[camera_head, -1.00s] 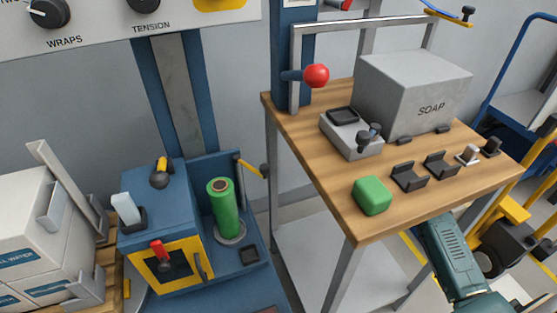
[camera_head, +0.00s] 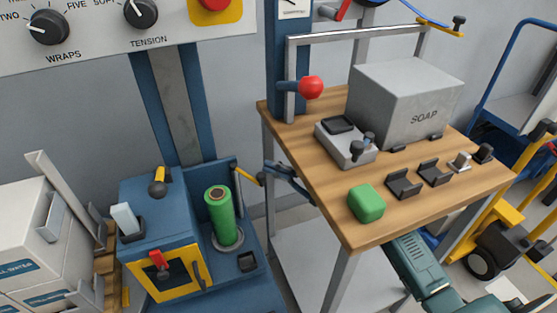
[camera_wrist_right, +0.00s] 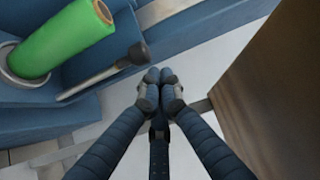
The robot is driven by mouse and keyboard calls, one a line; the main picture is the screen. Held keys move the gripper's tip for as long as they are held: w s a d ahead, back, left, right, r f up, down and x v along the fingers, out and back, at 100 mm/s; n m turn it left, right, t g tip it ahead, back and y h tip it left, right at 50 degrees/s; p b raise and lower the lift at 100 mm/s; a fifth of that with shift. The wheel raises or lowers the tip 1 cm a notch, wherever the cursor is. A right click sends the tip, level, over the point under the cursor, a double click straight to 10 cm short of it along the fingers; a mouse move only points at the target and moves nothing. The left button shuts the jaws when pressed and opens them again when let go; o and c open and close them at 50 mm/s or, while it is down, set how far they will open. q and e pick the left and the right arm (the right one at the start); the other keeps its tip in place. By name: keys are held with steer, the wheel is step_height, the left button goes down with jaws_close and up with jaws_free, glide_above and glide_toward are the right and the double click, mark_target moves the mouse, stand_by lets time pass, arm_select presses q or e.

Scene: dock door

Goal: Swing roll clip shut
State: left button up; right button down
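The green film roll (camera_head: 220,217) stands upright in the blue wrapper's carriage. It also shows in the wrist view (camera_wrist_right: 60,42). The roll clip (camera_head: 247,175) is a yellow arm with a dark knob and sticks out to the right of the roll. In the wrist view the clip (camera_wrist_right: 100,78) points away from the roll, its dark knob (camera_wrist_right: 138,53) at the outer end. My right gripper (camera_head: 271,168) is close to the knob, on its right. In the wrist view its fingertips (camera_wrist_right: 160,76) are together with nothing between them, apart from the knob. My left gripper is out of view.
The wooden table (camera_head: 300,160) stands just right of my right gripper, with a grey soap box (camera_head: 405,100) and a green block (camera_head: 366,203) on it. Its leg is close to the gripper. A yellow-framed door (camera_head: 165,278) is on the wrapper's front.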

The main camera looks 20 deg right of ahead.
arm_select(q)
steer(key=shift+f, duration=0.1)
arm_select(e)
steer(key=shift+s+a, duration=0.1)
steer(key=shift+s+a, duration=0.1)
steer(key=shift+s, duration=0.05)
